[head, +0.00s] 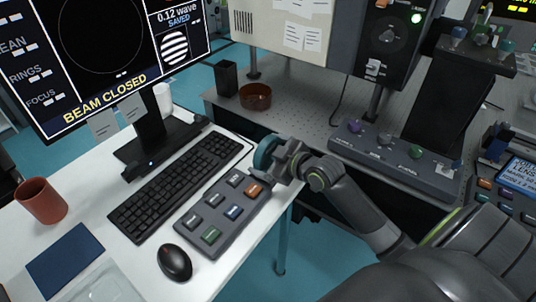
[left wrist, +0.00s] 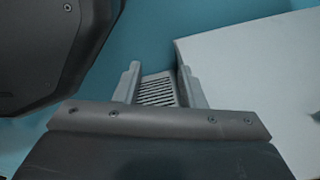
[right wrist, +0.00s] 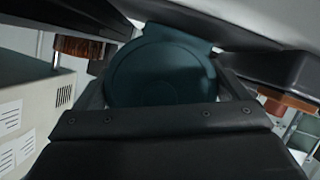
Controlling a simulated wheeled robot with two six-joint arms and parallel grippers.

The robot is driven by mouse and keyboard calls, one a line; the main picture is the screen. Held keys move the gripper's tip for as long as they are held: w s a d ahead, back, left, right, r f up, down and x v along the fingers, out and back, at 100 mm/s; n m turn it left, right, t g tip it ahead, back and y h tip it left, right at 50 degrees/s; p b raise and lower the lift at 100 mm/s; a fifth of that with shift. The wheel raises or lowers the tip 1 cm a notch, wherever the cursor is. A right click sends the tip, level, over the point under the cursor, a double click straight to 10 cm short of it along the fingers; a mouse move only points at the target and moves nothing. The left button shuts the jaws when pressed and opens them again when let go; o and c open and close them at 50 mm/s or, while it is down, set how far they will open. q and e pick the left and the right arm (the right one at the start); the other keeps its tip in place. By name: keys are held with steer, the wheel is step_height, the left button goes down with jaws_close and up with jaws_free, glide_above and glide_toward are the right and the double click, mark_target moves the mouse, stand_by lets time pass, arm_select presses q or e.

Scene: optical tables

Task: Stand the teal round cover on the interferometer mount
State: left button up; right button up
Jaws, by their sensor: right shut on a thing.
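The teal round cover (head: 265,152) is held on edge by my right gripper (head: 283,164), above the far right edge of the white desk. In the right wrist view the cover (right wrist: 160,72) fills the space between the fingers, its round face towards the camera. My left gripper is outside the head view. In the left wrist view its two fingers (left wrist: 161,86) stand apart with no task object between them; a ridged grey patch shows there. I cannot tell which of the fixtures in view is the interferometer mount.
The white desk (head: 130,205) holds a monitor (head: 110,50), keyboard (head: 180,185), button panel (head: 222,212), mouse (head: 174,262) and red-brown mug (head: 41,201). Behind it, the perforated optical table (head: 290,112) carries a brown dish (head: 256,96), a black cup (head: 226,78) and a knobbed bar (head: 395,158).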

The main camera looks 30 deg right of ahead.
steer(key=o, duration=0.7)
steer(key=shift+f, duration=0.1)
steer(key=shift+o, duration=0.2)
steer(key=shift+r, duration=0.2)
arm_select(q)
steer(key=shift+s+r+p, duration=0.45)
steer(key=shift+r+p, duration=0.05)
steer(key=shift+p, duration=0.45)
arm_select(e)
steer(key=v, duration=1.2)
steer(key=shift+f, duration=0.1)
